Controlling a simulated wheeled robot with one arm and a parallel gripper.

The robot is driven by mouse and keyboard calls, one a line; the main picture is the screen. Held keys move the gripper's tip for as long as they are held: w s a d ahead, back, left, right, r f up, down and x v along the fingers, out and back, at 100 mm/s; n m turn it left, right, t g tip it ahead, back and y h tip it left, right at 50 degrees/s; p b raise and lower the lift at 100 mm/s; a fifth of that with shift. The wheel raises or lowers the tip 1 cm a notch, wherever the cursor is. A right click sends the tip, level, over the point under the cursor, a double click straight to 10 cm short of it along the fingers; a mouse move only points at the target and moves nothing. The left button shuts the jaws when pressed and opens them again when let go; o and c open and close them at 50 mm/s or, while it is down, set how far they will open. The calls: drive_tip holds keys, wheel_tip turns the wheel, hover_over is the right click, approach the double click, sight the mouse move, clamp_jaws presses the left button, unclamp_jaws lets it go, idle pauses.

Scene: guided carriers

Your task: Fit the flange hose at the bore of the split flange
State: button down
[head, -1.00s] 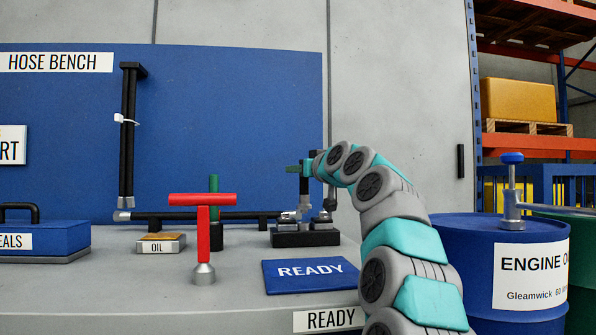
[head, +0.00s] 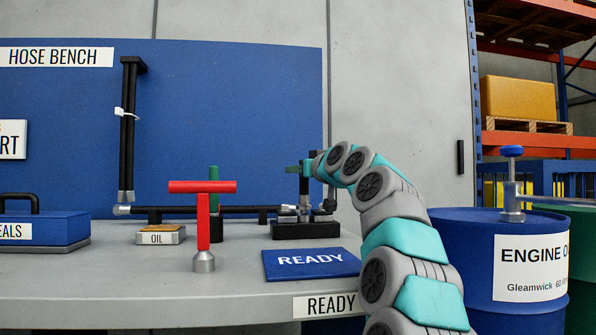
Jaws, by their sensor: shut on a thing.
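The black flange hose (head: 190,209) runs low along the back of the bench from an elbow at the left. Its silver right end meets the fittings at the split flange (head: 306,230), a dark block with metal parts on top. My gripper (head: 304,207) points down over this block and is shut on the hose near its right end. The end and the bore are small and partly hidden by my gripper, so I cannot tell whether the end is inside the bore or just at it.
A red T-handled tool (head: 203,220) stands in front of the hose. A blue engine oil drum (head: 465,250) stands at the right.

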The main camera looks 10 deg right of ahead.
drive_tip(key=shift+f+b, duration=0.55)
drive_tip(key=shift+f, duration=0.1)
drive_tip(key=c, duration=0.6)
unclamp_jaws()
drive_tip(key=shift+f, duration=0.15)
